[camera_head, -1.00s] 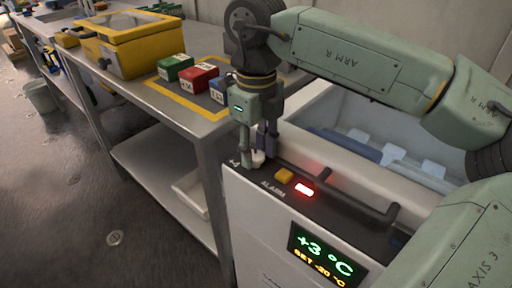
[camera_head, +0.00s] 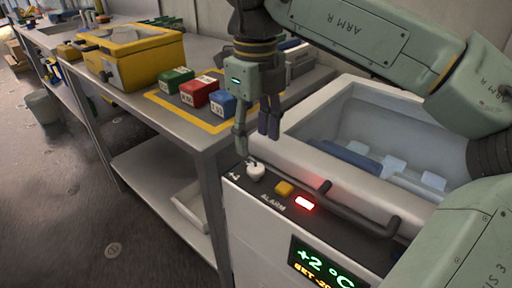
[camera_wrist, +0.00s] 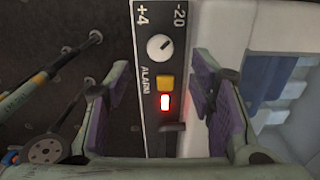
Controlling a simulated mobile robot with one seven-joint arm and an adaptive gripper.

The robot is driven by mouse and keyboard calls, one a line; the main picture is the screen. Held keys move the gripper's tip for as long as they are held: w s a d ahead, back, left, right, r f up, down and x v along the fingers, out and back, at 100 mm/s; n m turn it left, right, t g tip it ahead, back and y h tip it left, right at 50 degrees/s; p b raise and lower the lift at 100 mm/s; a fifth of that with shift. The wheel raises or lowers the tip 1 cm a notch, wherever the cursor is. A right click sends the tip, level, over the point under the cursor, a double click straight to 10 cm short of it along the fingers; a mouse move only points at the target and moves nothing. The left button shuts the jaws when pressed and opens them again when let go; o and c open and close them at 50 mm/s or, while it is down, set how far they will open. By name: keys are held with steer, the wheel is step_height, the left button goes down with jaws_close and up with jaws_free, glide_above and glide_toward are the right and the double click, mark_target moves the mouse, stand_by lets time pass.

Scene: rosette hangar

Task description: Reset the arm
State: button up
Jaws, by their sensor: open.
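My gripper (camera_head: 257,143) is open and empty, pointing down just above the control panel of a white freezer (camera_head: 262,235). A white dial knob (camera_head: 255,172) sits on the panel below the fingers, apart from them. In the wrist view the knob (camera_wrist: 160,47) lies ahead between the two fingers (camera_wrist: 160,95), with +4 and -20 printed at either side. Its pointer mark is turned toward the -20 side. Next to it are a yellow button (camera_head: 284,188) and a lit red alarm light (camera_head: 305,203). The display (camera_head: 325,265) reads +2 °C.
The freezer is open, with blue and pale items (camera_head: 350,155) inside, and a dark handle (camera_head: 345,208) along its front. Green, red and blue boxes (camera_head: 200,92) stand on the bench (camera_head: 185,118) beside a yellow case (camera_head: 130,55). Floor at left is mostly clear.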

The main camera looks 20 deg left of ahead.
steer(key=shift+r, duration=0.55)
